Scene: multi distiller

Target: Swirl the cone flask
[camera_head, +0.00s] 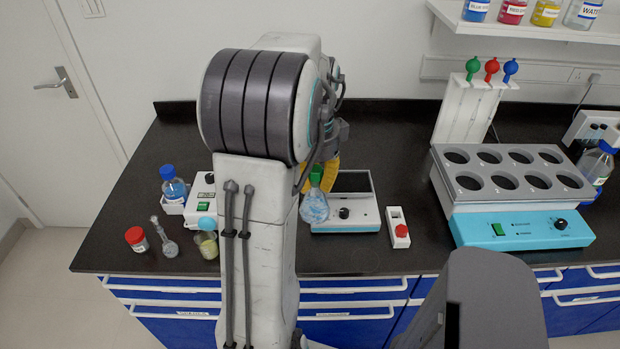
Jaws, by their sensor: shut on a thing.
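The cone flask (314,207) shows just right of my arm. It has a green part at its neck and a pale blue, mottled content in its body. My gripper (318,180) has yellow fingers and is shut on the flask near the neck. My arm hides part of the gripper.
Left of my arm stand a blue-capped bottle (174,186), a red-capped jar (137,239), a small glass vessel (165,240) and a beaker (207,245). Right are a red-button switch box (398,228) and a multi-hole heating block (510,190). A bottle shelf (530,22) hangs above.

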